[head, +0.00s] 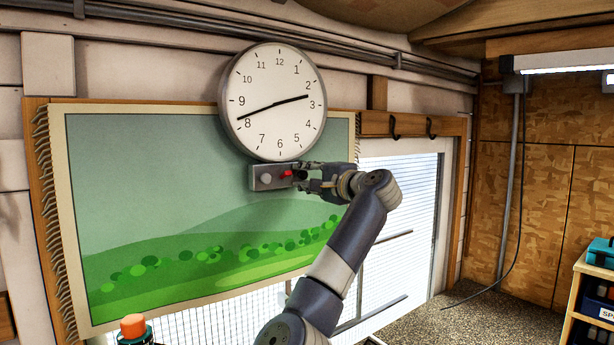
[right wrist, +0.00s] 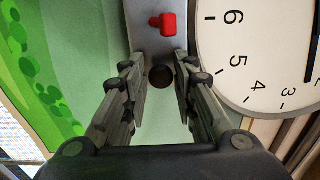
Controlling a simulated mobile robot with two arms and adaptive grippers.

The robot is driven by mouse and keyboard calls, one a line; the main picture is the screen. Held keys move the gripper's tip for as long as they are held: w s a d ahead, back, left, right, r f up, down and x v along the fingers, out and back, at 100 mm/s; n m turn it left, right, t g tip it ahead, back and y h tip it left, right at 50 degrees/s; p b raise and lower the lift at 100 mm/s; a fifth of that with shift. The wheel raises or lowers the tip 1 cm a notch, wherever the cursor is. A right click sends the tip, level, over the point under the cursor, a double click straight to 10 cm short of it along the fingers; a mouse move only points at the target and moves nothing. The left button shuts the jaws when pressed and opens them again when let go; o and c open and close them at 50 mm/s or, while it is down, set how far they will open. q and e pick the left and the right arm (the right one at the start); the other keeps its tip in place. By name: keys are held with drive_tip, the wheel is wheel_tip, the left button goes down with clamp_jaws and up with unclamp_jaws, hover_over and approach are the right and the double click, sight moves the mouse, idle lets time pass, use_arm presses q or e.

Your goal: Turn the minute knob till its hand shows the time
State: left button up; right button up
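The round white clock (head: 279,100) hangs on the wall. Its short hand points between 2 and 3, its long hand just past 8. Part of the clock (right wrist: 262,52) also shows in the right wrist view. Below it is a grey metal box (head: 258,184) with a grey knob (head: 265,179), a red knob (head: 287,174) and a dark round knob (right wrist: 161,77). Which one is the minute knob, I cannot tell. My right gripper (right wrist: 157,62) is open, its fingers on either side of the dark knob with gaps visible. The red knob (right wrist: 163,22) lies beyond the fingertips. My left gripper is out of view.
A fringed landscape hanging (head: 180,190) covers the wall behind and below the box. Dark hooks (head: 431,127) sit on a wooden rail to the right. A shelf with bins (head: 596,300) stands at the lower right. An orange-topped object (head: 133,326) is at the lower left.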

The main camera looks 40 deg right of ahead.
clamp_jaws()
drive_tip(key=shift+f, duration=0.1)
drive_tip(key=n+b, duration=0.2)
drive_tip(key=b, duration=0.1)
drive_tip(key=shift+f, duration=0.25)
drive_tip(key=n+b, duration=0.2)
drive_tip(key=n, duration=0.1)
drive_tip(key=shift+n+b, duration=0.4)
drive_tip(key=n+b, duration=0.1)
drive_tip(key=n, duration=0.2)
drive_tip(key=shift+n+b, duration=0.3)
drive_tip(key=n, duration=0.4)
drive_tip(key=shift+w+r+b, duration=0.1)
drive_tip(key=shift+b, duration=0.3)
drive_tip(key=shift+n, duration=0.3)
